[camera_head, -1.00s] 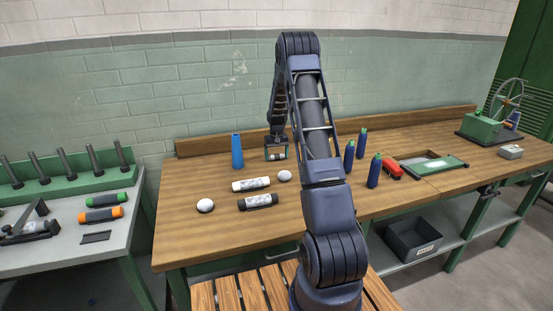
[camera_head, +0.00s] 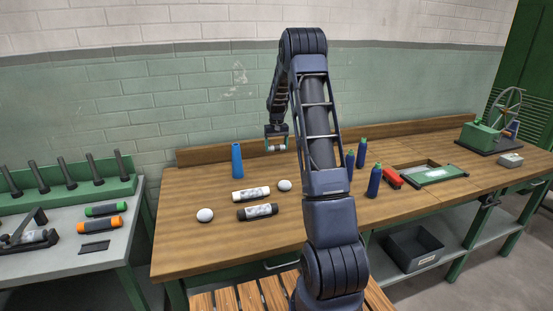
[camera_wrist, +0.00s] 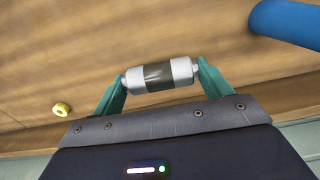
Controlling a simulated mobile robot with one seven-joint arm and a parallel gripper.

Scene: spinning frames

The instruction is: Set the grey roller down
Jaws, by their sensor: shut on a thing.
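The grey roller (camera_wrist: 160,75) is a light grey cylinder with a dark band around its middle. My gripper (camera_wrist: 160,78) is shut on it, one green finger at each end. In the head view my gripper (camera_head: 277,142) holds the roller (camera_head: 277,148) near the back of the wooden bench (camera_head: 190,235), to the right of the blue cylinder. In the wrist view the roller lies across the jaws with bare wood beyond it. It seems to be above the bench top; the exact gap cannot be told.
A blue cylinder (camera_head: 237,160) stands close left of my gripper. A white roller (camera_head: 251,194), a black-ended roller (camera_head: 257,212) and two white balls lie in front. Dark blue bottles (camera_head: 374,182) stand to the right. A small yellow ring (camera_wrist: 62,109) shows in the wrist view.

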